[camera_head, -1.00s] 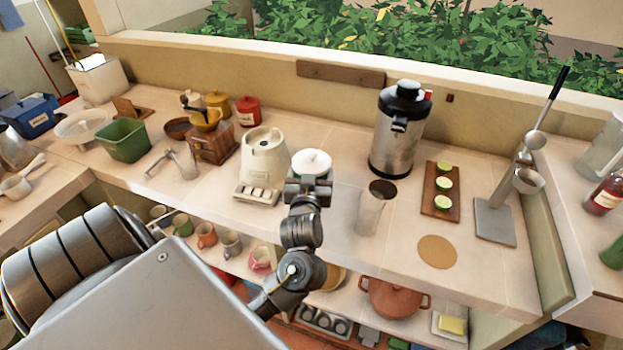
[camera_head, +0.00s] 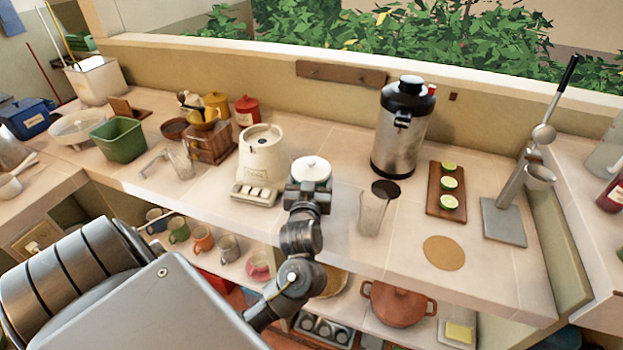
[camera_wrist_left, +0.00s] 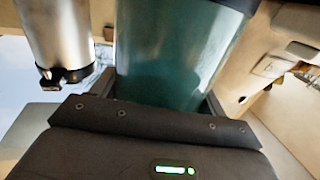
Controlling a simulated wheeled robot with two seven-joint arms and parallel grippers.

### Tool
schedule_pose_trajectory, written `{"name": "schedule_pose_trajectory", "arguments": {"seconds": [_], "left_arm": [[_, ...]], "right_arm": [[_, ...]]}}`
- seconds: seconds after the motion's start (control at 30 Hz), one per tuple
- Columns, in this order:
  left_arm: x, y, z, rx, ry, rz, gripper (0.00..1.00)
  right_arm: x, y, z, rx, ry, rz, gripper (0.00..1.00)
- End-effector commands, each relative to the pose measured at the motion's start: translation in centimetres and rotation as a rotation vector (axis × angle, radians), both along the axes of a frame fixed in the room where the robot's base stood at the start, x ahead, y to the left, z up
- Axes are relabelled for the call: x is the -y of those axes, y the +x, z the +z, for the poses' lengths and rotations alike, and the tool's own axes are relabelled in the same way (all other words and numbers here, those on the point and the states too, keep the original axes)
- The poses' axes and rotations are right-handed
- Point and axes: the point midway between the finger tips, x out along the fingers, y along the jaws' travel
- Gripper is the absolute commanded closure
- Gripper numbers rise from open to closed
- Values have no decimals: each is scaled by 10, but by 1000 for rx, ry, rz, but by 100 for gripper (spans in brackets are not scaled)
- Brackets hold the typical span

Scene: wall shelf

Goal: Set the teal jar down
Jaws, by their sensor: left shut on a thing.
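The teal jar shows in the left wrist view (camera_wrist_left: 175,55) as a glossy teal body upright between the fingers. In the head view its white lid (camera_head: 311,168) shows above my left gripper (camera_head: 308,192), which hides most of the body. My left gripper is shut on the jar, over the counter (camera_head: 335,225) between the cream appliance and the clear glass. I cannot tell whether the jar's bottom touches the counter. My right gripper is not in view.
The cream appliance (camera_head: 263,160) stands close to the jar's left. A clear glass (camera_head: 372,212) stands to its right, with a steel dispenser (camera_head: 403,135) behind. A cutting board with limes (camera_head: 447,190) and a round cork mat (camera_head: 443,253) lie farther right. Mugs stand on the shelf below.

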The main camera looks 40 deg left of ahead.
Motion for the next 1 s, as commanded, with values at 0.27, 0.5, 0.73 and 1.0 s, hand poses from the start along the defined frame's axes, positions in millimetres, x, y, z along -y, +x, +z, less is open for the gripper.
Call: {"name": "schedule_pose_trajectory", "arguments": {"seconds": [0.27, 0.5, 0.73, 1.0], "left_arm": [[0, 0, -2, -1, -1, 0, 5], [0, 0, 0, 0, 0, 0, 5], [15, -22, -1, -1, -6, -1, 5], [47, -69, -1, -2, -5, -1, 5]], "right_arm": [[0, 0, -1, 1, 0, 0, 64], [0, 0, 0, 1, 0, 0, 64], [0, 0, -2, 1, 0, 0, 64], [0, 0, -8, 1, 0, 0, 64]]}}
